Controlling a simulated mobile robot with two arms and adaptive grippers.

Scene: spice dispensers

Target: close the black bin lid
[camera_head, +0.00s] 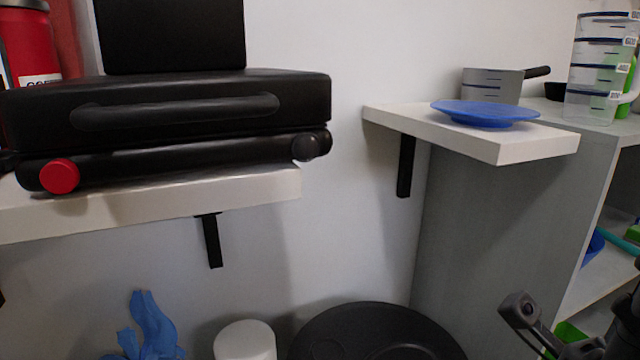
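The black bin (376,335) shows at the bottom centre as a wide, round, dark top, cut off by the lower edge. I cannot tell whether its lid is shut or ajar. My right gripper (577,290) is in the lower right corner, partly cut off by the frame edge. One finger with a grey tip reaches out to the left, with nothing touching it; the gripper looks open and empty. It is to the right of the bin and apart from it. My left gripper is not in view.
A white cylinder (245,340) and a blue glove-like item (150,328) are left of the bin. A white shelf (250,190) carries a black case (200,105). Another shelf (540,148) holds a blue plate (485,112). A grey cabinet (490,220) stands at right.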

